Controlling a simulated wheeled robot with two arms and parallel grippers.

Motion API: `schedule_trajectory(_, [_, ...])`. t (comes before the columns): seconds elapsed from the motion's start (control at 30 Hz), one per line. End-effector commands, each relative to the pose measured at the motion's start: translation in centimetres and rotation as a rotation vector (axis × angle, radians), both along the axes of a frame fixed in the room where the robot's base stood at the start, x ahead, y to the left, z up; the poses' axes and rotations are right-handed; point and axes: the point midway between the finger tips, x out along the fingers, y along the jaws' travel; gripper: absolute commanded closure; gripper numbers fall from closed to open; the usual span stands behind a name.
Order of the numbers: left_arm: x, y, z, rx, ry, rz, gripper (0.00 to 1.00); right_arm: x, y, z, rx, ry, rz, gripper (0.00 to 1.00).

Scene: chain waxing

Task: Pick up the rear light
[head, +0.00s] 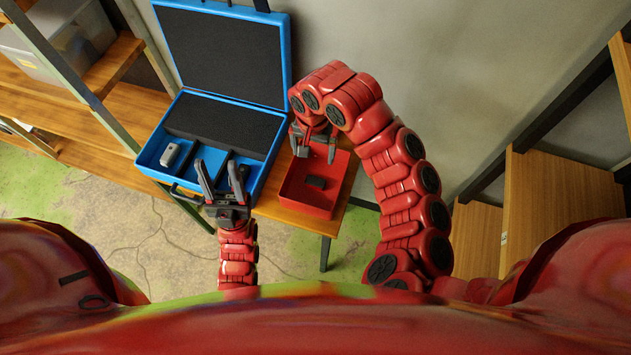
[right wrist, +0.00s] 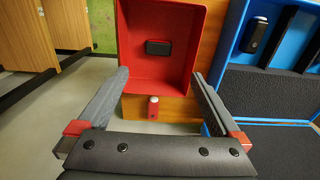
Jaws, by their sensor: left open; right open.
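The rear light (right wrist: 154,107), a small piece with a red body and a white top, stands on the wooden table just outside the red tray's wall in the right wrist view. It lies between the lines of my right gripper's (right wrist: 160,77) open, empty fingers, touching neither. In the head view I cannot make out the rear light near my right gripper (head: 316,154). My left gripper (head: 219,168) is open and empty, over the front of the blue case.
The red tray (head: 307,208) holds a small black block (head: 316,182). The open blue case (head: 146,160) stands left of it, with a grey-and-black device (head: 171,155) in one compartment. Wooden shelves (head: 130,105) are at the left, wooden panels (head: 560,200) at the right.

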Motion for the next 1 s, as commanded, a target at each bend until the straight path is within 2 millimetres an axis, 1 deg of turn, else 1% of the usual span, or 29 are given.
schedule_trajectory(0.17, [0.0, 0.0, -1.0, 0.0, 0.0, 0.0, 0.5, -0.2, -0.1, -2.8, -0.002, 0.008, -0.002, 0.0])
schedule_trajectory(0.2, [0.0, 0.0, -1.2, 0.0, 0.0, 0.0, 0.5, -0.2, -0.1, -3.7, -0.002, 0.008, -0.002, 0.0])
schedule_trajectory(0.27, [0.0, 0.0, -1.5, 0.0, 0.0, 0.0, 0.5, -0.2, -0.1, -4.9, -0.002, 0.008, -0.003, 0.0])
schedule_trajectory(0.5, [0.0, 0.0, -3.6, 0.0, 0.0, 0.0, 0.5, -0.1, -0.1, -9.8, 0.001, 0.006, -0.003, 0.0])
schedule_trajectory(0.6, [0.0, 0.0, -4.3, 0.0, 0.0, 0.0, 0.5, 0.0, -0.1, -11.3, 0.001, 0.005, -0.002, 0.0])
schedule_trajectory(0.83, [0.0, 0.0, -4.6, 0.0, 0.0, 0.0, 0.5, 0.2, -0.2, -12.5, -0.001, 0.003, -0.002, 0.0])
schedule_trajectory(0.9, [0.0, 0.0, -4.7, 0.0, 0.0, 0.0, 0.5, 0.4, -0.3, -13.4, -0.002, 0.004, -0.003, 0.0])
schedule_trajectory(1.0, [0.0, 0.0, -3.7, 0.0, 0.0, 0.0, 0.5, 0.6, -0.4, -14.0, -0.003, 0.007, 0.0, 0.0])
